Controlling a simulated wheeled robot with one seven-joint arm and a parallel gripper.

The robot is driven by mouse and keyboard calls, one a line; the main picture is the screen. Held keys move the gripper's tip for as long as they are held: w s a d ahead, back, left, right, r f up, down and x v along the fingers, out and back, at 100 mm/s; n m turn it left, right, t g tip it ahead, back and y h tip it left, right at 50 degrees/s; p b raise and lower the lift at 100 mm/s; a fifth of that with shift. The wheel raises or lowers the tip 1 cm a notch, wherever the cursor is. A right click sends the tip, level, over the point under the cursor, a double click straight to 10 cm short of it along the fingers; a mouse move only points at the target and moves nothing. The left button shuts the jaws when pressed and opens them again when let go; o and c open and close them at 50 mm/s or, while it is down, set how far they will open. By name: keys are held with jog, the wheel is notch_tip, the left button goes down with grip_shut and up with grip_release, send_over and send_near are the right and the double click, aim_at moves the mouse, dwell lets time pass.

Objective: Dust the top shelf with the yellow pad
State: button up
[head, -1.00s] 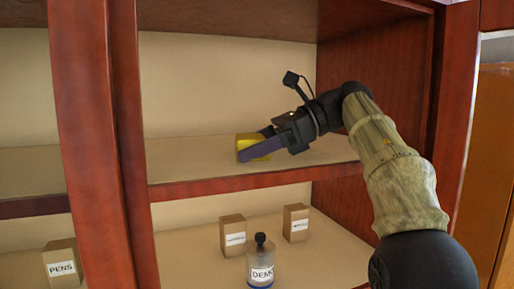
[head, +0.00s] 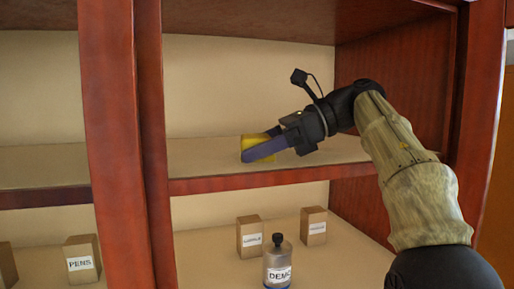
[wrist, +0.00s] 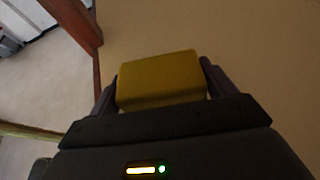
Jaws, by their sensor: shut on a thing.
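The yellow pad (head: 248,144) is between the fingers of my gripper (head: 262,146), which is shut on it. In the wrist view the pad (wrist: 160,80) sits between the two dark fingers. The top shelf (head: 210,159) is a beige board with a red-brown front edge. The pad is at the shelf's surface, over its right bay; whether it touches the board I cannot tell. My gripper points left along the shelf, and the shelf near the pad is bare. The near finger hides part of the pad.
A red-brown upright (head: 122,150) stands left of my gripper and divides the bays. The right side wall (head: 395,90) is behind my arm. On the lower shelf are a labelled bottle (head: 278,265), a PENS box (head: 82,262) and other small boxes (head: 249,238).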

aim_at(279, 156)
jog(key=shift+d, duration=0.1)
jog(key=shift+w+d+f+p, duration=0.1)
jog(key=shift+w+d+p, duration=0.15)
jog(key=shift+d, duration=0.65)
jog(key=shift+w+d+p, duration=0.1)
jog(key=shift+w+d, duration=0.2)
jog(key=shift+d, duration=0.55)
jog(key=shift+d, duration=0.1)
jog(key=shift+w+d+p, duration=0.3)
jog(key=shift+d+p, duration=0.05)
jog(key=shift+d, duration=0.55)
jog(key=shift+w+d+p, duration=0.25)
jog(key=shift+d+p, duration=0.05)
jog(key=shift+d, duration=0.6)
jog(key=shift+d, duration=0.15)
jog(key=shift+w+d+r+p, duration=0.1)
jog(key=shift+w+d+p, duration=0.05)
jog(key=shift+d+p, duration=0.25)
jog(key=shift+w+d+r+p, duration=0.15)
jog(key=shift+d+p, duration=0.1)
jog(key=shift+d, duration=0.2)
jog(key=shift+w+d+f+p, duration=0.1)
jog(key=shift+w+d+p, duration=0.1)
jog(key=shift+d+p, duration=0.5)
jog(key=shift+d, duration=0.1)
